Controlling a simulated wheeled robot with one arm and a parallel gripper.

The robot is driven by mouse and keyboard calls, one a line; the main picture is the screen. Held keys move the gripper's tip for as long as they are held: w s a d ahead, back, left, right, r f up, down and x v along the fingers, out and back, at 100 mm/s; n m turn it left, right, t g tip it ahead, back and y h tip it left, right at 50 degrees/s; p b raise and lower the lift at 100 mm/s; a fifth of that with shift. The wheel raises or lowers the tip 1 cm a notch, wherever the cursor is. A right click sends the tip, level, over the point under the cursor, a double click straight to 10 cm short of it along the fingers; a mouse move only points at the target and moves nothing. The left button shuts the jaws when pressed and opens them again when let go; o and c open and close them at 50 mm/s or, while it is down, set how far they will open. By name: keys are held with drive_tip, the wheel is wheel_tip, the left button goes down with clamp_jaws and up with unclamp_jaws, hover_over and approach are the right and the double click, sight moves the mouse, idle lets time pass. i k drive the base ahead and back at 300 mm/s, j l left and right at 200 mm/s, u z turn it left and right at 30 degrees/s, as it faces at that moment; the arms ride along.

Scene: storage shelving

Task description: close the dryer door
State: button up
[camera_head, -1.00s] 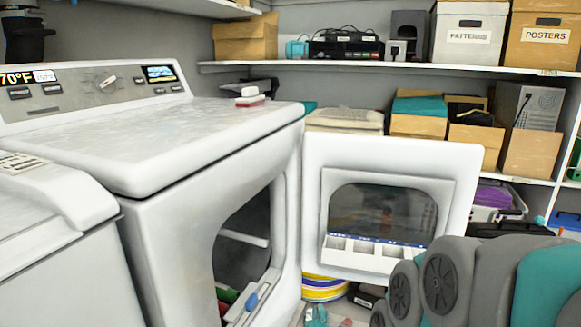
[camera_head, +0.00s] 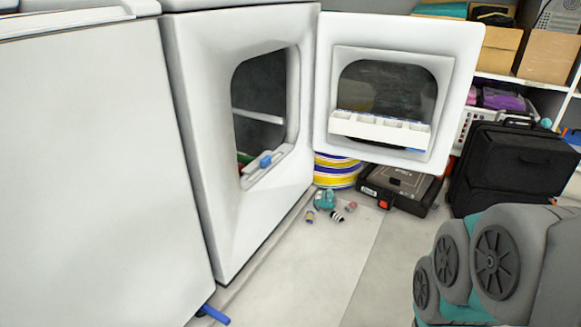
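The dryer (camera_head: 205,120) is a white machine left of centre, with a dark front opening (camera_head: 262,95). Its white door (camera_head: 460,60) stands wide open, swung out to the right of the opening. The door's inner face shows, with a dark window and a white divided tray (camera_head: 380,130) on it. My grey and teal arm shows at the lower right, apart from the door. My gripper is not in view.
A white appliance (camera_head: 90,170) stands at the left. Under and behind the door are a yellow, white and blue round stack (camera_head: 336,172), a dark flat case (camera_head: 400,188) and small items (camera_head: 325,200). A black case (camera_head: 515,165) stands at the right.

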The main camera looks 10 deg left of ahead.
sight(421, 70)
drive_tip(key=i+l+u, duration=0.15)
drive_tip(key=l, duration=0.35)
drive_tip(key=i+l+u, duration=0.15)
drive_tip(key=l, duration=0.3)
drive_tip(key=i+l+u, duration=0.15)
drive_tip(key=l, duration=0.4)
drive_tip(key=i+l+u, duration=0.15)
drive_tip(key=l, duration=0.35)
drive_tip(key=u, duration=1.15)
drive_tip(key=k+j, duration=0.05)
drive_tip(key=j, duration=0.05)
